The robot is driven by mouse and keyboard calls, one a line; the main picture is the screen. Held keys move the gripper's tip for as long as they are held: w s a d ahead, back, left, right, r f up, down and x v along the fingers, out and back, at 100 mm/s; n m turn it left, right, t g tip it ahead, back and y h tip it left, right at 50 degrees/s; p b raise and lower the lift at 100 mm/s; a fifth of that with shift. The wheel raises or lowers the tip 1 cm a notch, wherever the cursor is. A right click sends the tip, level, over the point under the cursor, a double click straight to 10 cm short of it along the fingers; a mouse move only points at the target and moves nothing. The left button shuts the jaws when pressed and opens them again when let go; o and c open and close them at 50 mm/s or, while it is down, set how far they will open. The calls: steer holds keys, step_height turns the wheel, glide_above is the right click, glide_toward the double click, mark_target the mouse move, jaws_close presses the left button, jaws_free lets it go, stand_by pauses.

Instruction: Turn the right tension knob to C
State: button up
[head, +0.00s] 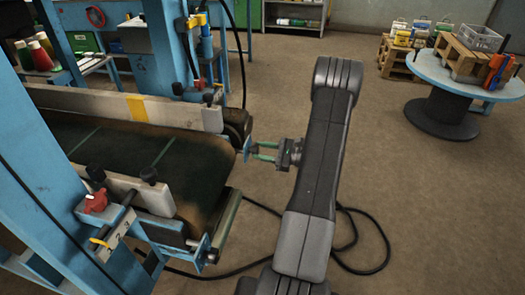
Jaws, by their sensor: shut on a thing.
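My gripper (256,152) is at the end of the conveyor, on its far side in the head view. Its two green-tipped fingers point left and are shut on the right tension knob, which they and the nearby bracket mostly hide. A small blue bracket plate (247,141) stands right at the fingertips. The letters around the knob, and which way it points, are too small to read. The conveyor's dark belt (140,165) ends just left of the gripper. A similar blue bracket (203,250) sits at the near corner of the same end.
A red knob (96,203) sits on the near side rail above a numbered plate (115,236). A blue post (40,150) rises at the left. A black cable (375,250) lies on the floor behind my arm. A round blue table (470,78) with crates stands far right; the floor between is clear.

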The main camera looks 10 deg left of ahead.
steer(key=o, duration=1)
steer(key=shift+d, duration=0.1)
steer(key=d, duration=1.3)
steer(key=shift+s+d, duration=0.2)
steer(key=shift+d, duration=0.15)
steer(key=shift+a, duration=0.1)
steer(key=a, duration=1.3)
steer(key=shift+w+a, duration=0.25)
steer(key=shift+a, duration=0.1)
steer(key=shift+d, duration=0.15)
